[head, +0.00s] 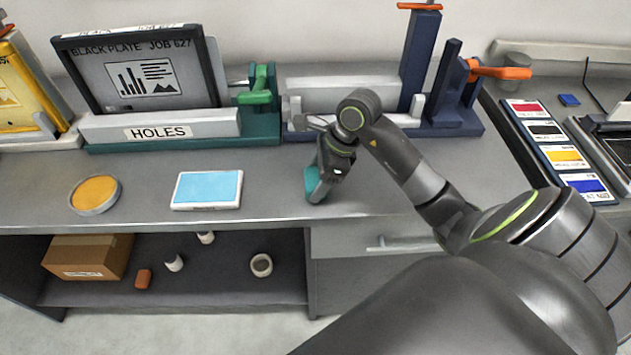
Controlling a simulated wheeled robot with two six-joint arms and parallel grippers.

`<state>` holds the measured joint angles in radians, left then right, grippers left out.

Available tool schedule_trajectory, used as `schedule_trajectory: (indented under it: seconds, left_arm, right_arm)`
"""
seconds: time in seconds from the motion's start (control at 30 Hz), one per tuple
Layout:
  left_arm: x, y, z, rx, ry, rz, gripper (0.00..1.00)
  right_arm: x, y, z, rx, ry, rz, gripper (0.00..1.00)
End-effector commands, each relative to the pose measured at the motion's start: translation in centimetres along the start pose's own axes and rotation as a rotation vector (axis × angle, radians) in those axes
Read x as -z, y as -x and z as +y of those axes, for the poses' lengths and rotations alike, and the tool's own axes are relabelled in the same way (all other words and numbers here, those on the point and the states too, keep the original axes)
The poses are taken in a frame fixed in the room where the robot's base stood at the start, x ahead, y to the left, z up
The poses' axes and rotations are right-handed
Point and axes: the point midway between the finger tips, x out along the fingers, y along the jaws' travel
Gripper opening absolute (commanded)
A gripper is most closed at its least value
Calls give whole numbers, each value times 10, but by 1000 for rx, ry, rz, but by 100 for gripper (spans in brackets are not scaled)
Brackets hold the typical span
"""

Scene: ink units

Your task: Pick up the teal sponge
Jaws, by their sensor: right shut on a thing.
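The teal sponge (313,181) is in the head view at the middle of the grey worktop, close to its front edge. My right gripper (322,178) reaches down over it from the right and is shut on it. The gripper's fingers hide part of the sponge. I cannot tell whether the sponge touches the worktop or hangs just above it. My left gripper is not in view.
A light blue pad (207,188) and a round orange dish (94,194) lie to the left on the worktop. A black plate (140,75) and blue-based fixtures (460,120) stand behind. The shelf below holds a cardboard box (88,257). Worktop between pad and sponge is clear.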

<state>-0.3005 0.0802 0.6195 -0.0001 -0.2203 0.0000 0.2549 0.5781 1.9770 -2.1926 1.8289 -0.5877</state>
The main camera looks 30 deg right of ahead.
Motion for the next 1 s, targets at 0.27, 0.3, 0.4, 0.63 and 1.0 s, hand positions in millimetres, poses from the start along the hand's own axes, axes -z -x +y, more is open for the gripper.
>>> schedule_trajectory:
  seconds: [0.27, 0.3, 0.4, 0.63, 1.0]
  left_arm:
    - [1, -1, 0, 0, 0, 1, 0]
    - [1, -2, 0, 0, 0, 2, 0]
    - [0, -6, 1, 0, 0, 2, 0]
    - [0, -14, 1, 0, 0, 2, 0]
    - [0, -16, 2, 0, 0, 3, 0]
  right_arm:
    - [-2, 4, -1, 2, 2, -1, 46]
    - [-3, 8, -1, 3, 3, 0, 46]
    - [-9, 22, -2, 7, 5, 0, 46]
    - [-27, 66, -1, 6, 5, 0, 46]
    - [-38, 93, 0, 0, 0, 0, 46]
